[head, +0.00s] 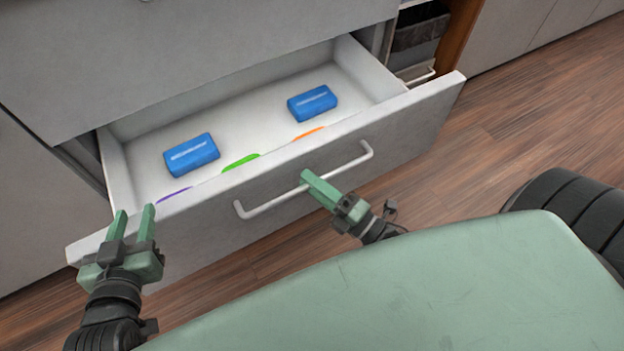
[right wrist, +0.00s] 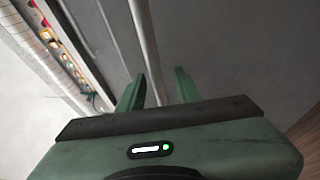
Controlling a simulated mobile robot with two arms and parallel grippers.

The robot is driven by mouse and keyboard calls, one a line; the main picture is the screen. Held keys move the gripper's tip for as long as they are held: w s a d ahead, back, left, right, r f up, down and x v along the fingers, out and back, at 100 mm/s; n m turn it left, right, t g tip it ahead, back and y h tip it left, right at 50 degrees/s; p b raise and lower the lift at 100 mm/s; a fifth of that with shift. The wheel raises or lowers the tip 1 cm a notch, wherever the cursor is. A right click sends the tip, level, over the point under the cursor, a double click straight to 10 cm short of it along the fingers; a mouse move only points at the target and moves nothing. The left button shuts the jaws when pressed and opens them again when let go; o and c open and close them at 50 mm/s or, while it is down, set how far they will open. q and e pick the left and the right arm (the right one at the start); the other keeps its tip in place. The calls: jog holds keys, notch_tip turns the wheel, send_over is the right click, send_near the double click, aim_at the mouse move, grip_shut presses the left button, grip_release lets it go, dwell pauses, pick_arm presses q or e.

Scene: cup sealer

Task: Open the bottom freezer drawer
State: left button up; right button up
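The bottom freezer drawer (head: 410,130) is pulled out in the head view, with its white inside showing. Its light bar handle (head: 265,207) runs along the grey front. My right gripper (head: 308,178) is at the middle of the handle. In the right wrist view its two green fingers (right wrist: 160,90) are apart, and the handle bar (right wrist: 145,45) runs between them, closer to the left finger. My left gripper (head: 135,212) is open and empty, near the left end of the drawer front. Whether it touches the front I cannot tell.
Two blue packs (head: 192,154) (head: 312,103) lie inside the drawer. Purple, green (head: 241,161) and orange marks show behind its front edge. A dark bin (head: 418,40) stands in an open cabinet at the upper right. Wooden floor (head: 530,110) is clear at the right.

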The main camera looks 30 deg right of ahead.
jog(key=v, duration=0.7)
jog(key=shift+s+d, duration=0.15)
jog(key=shift+s, duration=0.2)
jog(key=shift+f, duration=0.1)
